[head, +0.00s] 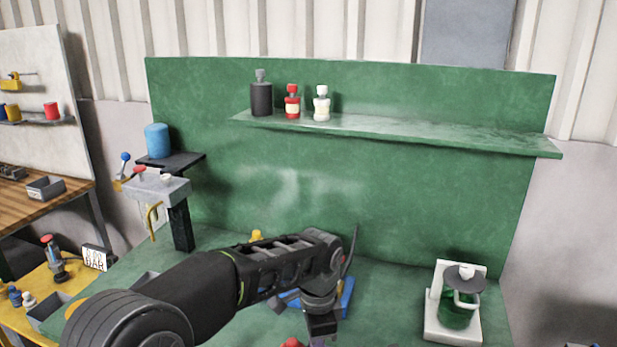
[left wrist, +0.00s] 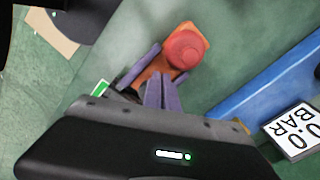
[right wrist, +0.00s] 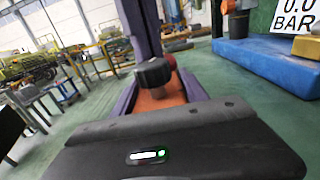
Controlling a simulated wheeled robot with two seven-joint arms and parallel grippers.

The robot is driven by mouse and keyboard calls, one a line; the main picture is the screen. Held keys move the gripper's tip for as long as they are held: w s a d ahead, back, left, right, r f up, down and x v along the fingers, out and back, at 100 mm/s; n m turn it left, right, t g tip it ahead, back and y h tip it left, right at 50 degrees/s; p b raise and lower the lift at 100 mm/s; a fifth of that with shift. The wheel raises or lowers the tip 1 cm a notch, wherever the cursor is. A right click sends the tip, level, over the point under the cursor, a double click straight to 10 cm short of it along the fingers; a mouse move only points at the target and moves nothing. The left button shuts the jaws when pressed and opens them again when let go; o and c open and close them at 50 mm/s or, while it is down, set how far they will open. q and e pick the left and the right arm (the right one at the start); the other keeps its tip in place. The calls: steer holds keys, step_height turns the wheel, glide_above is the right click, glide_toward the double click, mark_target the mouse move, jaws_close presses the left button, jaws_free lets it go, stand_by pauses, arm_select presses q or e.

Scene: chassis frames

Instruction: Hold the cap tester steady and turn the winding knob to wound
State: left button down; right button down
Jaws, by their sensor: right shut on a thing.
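The cap tester has an orange body with a round red cap, seen from above in the left wrist view (left wrist: 187,50). In the right wrist view a dark knob (right wrist: 153,75) sits on the near end of its body. My right gripper (right wrist: 161,88) has a purple finger on each side of the orange body and is shut on it. My left gripper (left wrist: 161,88) is above the tester; its purple fingers are close together at the knob end, with nothing seen between them. In the head view my left arm hides most of the tester, and the left gripper (head: 320,335) points down.
A blue base (left wrist: 265,75) with a 0.0 BAR display (left wrist: 293,129) stands beside the tester. A white stand with a green jar (head: 457,314) is at the right of the bench. A shelf (head: 400,133) with bottles is behind. The green bench between is mostly clear.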

arm_select(q)
steer(key=shift+d, duration=0.1)
steer(key=shift+w+a, duration=0.1)
steer(key=shift+a, duration=0.25)
stand_by(0.3)
step_height(320, 180, up, 6)
stand_by(0.5)
steer(key=s, duration=0.2)
steer(key=d+r, duration=0.1)
steer(key=shift+s, duration=0.4)
